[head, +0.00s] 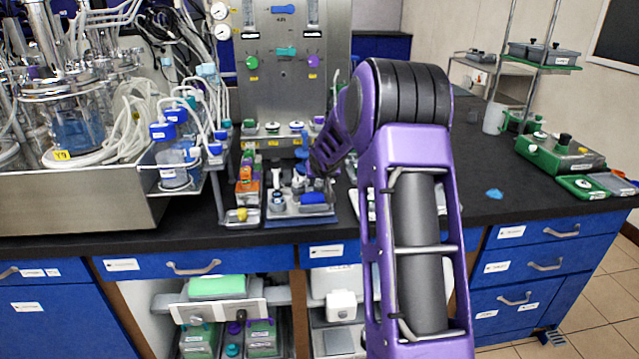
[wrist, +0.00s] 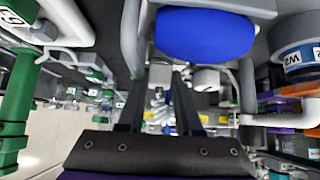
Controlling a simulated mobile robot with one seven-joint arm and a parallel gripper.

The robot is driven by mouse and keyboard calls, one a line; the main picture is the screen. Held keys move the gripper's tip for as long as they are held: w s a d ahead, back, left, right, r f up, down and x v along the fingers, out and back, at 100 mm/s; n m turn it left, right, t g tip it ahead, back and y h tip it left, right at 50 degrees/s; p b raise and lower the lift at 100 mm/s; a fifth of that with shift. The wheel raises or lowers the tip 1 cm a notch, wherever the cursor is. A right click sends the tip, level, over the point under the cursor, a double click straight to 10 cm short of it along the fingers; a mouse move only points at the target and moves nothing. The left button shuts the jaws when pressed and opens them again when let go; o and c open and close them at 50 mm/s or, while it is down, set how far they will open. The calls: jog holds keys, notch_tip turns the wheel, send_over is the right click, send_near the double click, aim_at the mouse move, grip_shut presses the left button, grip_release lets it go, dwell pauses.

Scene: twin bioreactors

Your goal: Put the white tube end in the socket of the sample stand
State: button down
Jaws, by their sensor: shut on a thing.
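My gripper (wrist: 157,88) shows two dark fingers in the wrist view, closed on a pale piece (wrist: 160,76) that looks like the white tube end; its tip is hard to make out. In the head view my gripper (head: 308,172) hangs low over the grey sample stand (head: 284,210) on the bench, its fingertips small and partly hidden by the wrist. A blue rounded part (wrist: 205,34) lies just above the fingers in the wrist view; a blue part (head: 313,198) also sits at the stand's front right. I cannot make out the socket or whether the tube end touches it.
A rack of orange and green pieces (head: 247,188) stands close left of the stand. Blue-capped bottles (head: 172,170) and looping tubes are farther left. A steel panel (head: 290,70) rises behind.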

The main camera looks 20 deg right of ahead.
jog(key=c, duration=0.5)
grip_release()
jog(key=p+v, duration=0.2)
jog(key=v, duration=1)
